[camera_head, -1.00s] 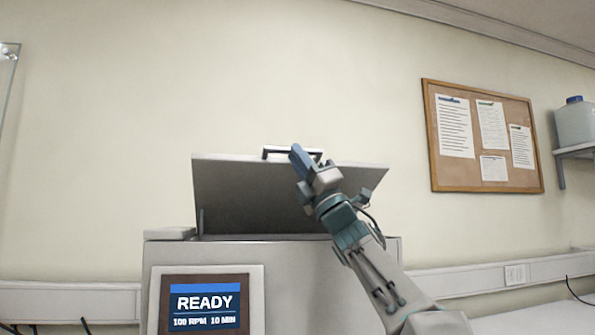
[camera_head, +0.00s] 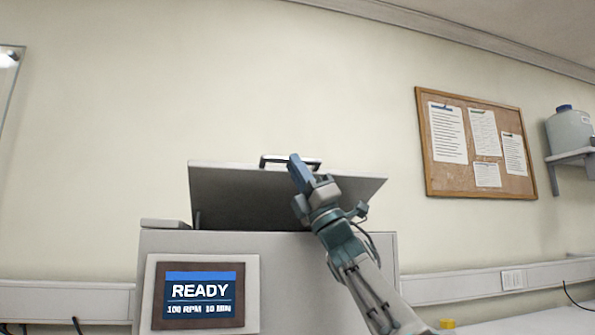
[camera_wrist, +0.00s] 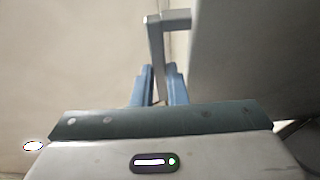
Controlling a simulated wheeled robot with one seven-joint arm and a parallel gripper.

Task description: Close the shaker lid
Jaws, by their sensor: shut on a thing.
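The shaker (camera_head: 330,262) is a light grey box with a screen (camera_head: 200,292) that reads READY. Its lid (camera_head: 235,195) is a grey panel that stands tilted open above the box. A dark bar handle (camera_head: 272,161) is on the lid's upper edge. My gripper (camera_head: 298,166) reaches up in front of the lid and is at the handle. In the wrist view, the two blue fingers of my gripper (camera_wrist: 158,85) are shut on the grey handle (camera_wrist: 156,45), with the lid (camera_wrist: 250,55) on the right. The shaker's inside is hidden.
A cork board (camera_head: 478,150) with papers hangs on the wall at right. A white container (camera_head: 569,130) stands on a shelf (camera_head: 572,157) at far right. A small yellow thing (camera_head: 447,324) is at the bottom right. The wall above the lid is clear.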

